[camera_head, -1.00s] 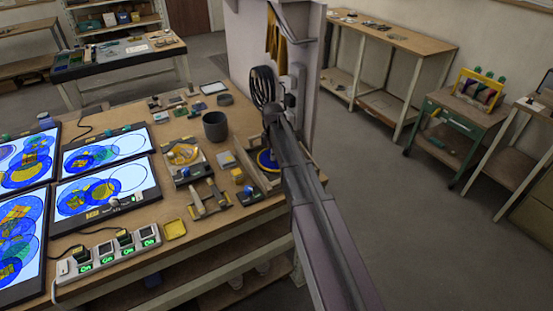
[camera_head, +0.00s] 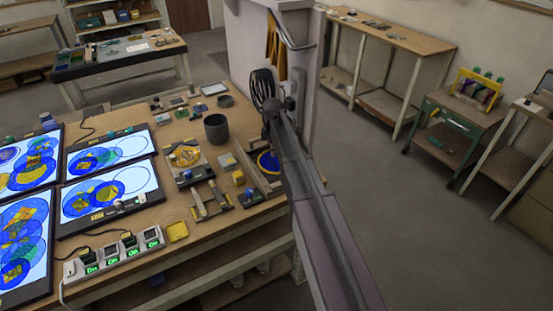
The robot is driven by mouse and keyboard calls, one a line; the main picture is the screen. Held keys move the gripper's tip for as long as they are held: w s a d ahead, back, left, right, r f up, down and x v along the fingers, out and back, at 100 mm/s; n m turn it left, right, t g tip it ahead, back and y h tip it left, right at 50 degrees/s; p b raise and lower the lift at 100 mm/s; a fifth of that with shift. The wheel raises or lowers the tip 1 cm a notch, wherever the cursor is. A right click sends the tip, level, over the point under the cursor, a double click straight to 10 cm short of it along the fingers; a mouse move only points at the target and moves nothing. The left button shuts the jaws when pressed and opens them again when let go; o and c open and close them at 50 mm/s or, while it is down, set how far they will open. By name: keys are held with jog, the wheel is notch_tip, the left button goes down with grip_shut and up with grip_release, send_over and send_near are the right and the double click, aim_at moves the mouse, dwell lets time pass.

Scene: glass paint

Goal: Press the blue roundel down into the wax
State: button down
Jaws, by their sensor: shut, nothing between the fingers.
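A blue roundel (camera_head: 262,158) with a yellowish middle lies near the right edge of the wooden workbench (camera_head: 236,228). My arm runs up from the bottom of the picture, just right of the roundel, and hides part of its right side. My gripper cannot be made out; the arm hides that area. Whether anything touches the roundel, and how deep it sits in any wax, cannot be told.
A dark grey pot (camera_head: 216,129) stands behind small trays and tools on the bench. Lit panels with blue and yellow glass patterns (camera_head: 108,190) fill the left side. A power strip (camera_head: 115,255) lies at the front edge. Open floor (camera_head: 400,220) is at right.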

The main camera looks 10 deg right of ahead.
aim_at(273, 162)
jog(key=shift+r+p, duration=1.65)
jog(key=shift+r, duration=0.1)
jog(key=s+m, duration=1.5)
jog(key=s, duration=1.1)
jog(key=shift+s+m, duration=0.25)
jog(key=shift+m, duration=0.05)
jog(key=shift+d, duration=0.1)
dwell(0.6)
